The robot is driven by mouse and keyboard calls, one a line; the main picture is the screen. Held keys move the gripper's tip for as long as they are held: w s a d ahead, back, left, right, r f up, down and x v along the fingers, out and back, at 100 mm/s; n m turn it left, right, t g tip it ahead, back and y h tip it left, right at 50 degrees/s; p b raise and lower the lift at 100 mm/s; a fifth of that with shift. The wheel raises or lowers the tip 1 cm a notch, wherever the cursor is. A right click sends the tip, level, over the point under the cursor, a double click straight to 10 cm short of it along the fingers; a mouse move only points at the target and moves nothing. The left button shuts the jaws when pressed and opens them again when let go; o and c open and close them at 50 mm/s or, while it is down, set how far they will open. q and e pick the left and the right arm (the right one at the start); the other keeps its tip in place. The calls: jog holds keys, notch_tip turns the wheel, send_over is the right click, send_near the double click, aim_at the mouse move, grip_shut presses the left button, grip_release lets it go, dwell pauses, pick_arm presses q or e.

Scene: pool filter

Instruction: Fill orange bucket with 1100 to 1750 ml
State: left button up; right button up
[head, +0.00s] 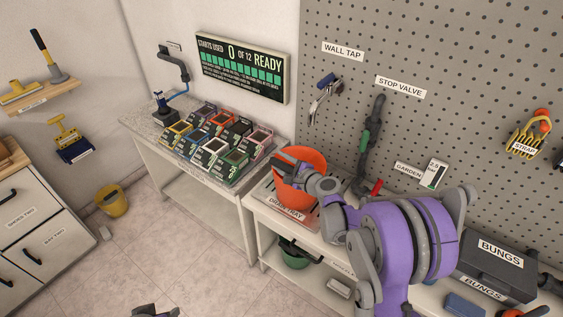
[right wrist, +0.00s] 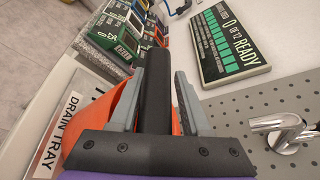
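The orange bucket (head: 312,162) stands on the drain tray (head: 262,190), under the wall tap (head: 322,97). My right gripper (head: 312,184) is at the bucket's near right side and hides part of it. In the right wrist view its two fingers (right wrist: 157,85) are apart, with a dark bar (right wrist: 155,95) between them and the orange bucket (right wrist: 95,135) behind and beside them. I cannot tell whether they grip the bar. The chrome tap also shows there (right wrist: 280,128). Grey parts, likely my left gripper (head: 155,311), show at the bottom edge. Any water is not visible.
Several coloured boxes (head: 215,140) stand on the table left of the tray. A sign (head: 240,67) reads 0 of 12 ready. A green bucket (head: 293,258) is below. The floor at left is mostly clear.

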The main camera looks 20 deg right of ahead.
jog(key=shift+o, duration=1.2)
jog(key=shift+s, duration=0.1)
jog(key=v, duration=1.1)
jog(key=s+a+f+n+g, duration=0.2)
jog(key=s+a+n+g, duration=0.3)
jog(key=s+a+n, duration=0.55)
jog(key=s+d+f+n+g+h, duration=0.1)
jog(key=s+d+n+h, duration=0.1)
jog(key=s+n, duration=0.3)
jog(key=s+d+f+n+g+h, duration=0.2)
jog(key=s+n, duration=0.4)
jog(key=s, duration=0.5)
jog(key=shift+s+d+g+h+b, duration=0.3)
jog(key=shift+h+b, duration=0.15)
jog(key=shift+h, duration=0.15)
